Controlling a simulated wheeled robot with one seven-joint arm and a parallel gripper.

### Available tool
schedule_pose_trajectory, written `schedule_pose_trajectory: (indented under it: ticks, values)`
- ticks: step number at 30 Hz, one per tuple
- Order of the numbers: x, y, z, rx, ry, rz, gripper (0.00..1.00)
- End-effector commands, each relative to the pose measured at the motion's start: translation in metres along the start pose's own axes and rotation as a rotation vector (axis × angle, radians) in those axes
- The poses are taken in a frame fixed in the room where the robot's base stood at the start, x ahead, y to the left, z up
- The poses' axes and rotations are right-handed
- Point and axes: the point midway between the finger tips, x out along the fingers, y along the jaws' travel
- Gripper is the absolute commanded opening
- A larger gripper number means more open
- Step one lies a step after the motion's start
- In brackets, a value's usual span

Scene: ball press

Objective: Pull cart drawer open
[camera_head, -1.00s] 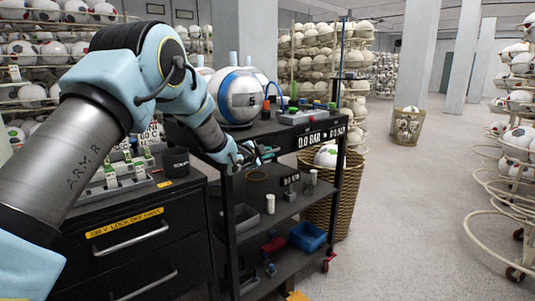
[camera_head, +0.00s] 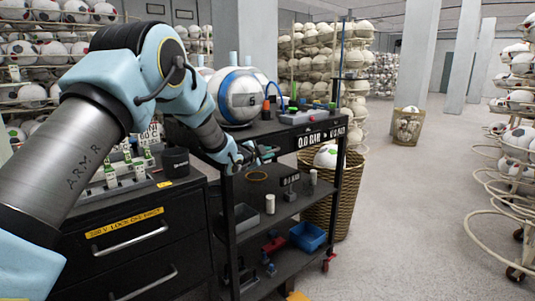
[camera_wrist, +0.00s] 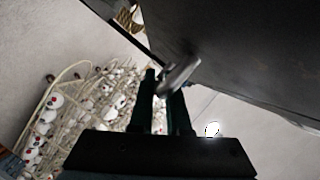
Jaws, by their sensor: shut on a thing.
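The black cart (camera_head: 232,222) stands in the middle of the head view, with open shelves below its top. My gripper (camera_head: 254,156) is at the cart's front, just under the top's edge. In the wrist view my gripper (camera_wrist: 163,92) is shut on a short grey metal handle (camera_wrist: 183,68), which lies between its two dark fingers. A broad dark surface (camera_wrist: 240,45) lies just beyond the handle. In the head view my gripper hides the handle, and I cannot tell how far the drawer stands out.
A white-and-blue ball (camera_head: 240,97) sits on the cart top. A black cabinet (camera_head: 120,262) with handled drawers stands close on the left. A wicker basket (camera_head: 345,205) stands behind the cart's right side. The floor (camera_head: 410,235) to the right is clear.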

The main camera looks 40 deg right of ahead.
Motion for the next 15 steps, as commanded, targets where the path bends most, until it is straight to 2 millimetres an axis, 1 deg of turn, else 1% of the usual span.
schedule_pose_trajectory:
  ticks: [4,8,11,15]
  values:
    - [-0.001,0.004,-0.002,0.0,0.0,0.001,0.0]
    - [-0.004,0.013,-0.012,0.0,0.002,0.002,0.0]
    - [-0.01,0.025,-0.024,0.001,0.003,0.002,0.0]
    - [-0.02,0.044,-0.047,0.001,0.004,0.001,0.0]
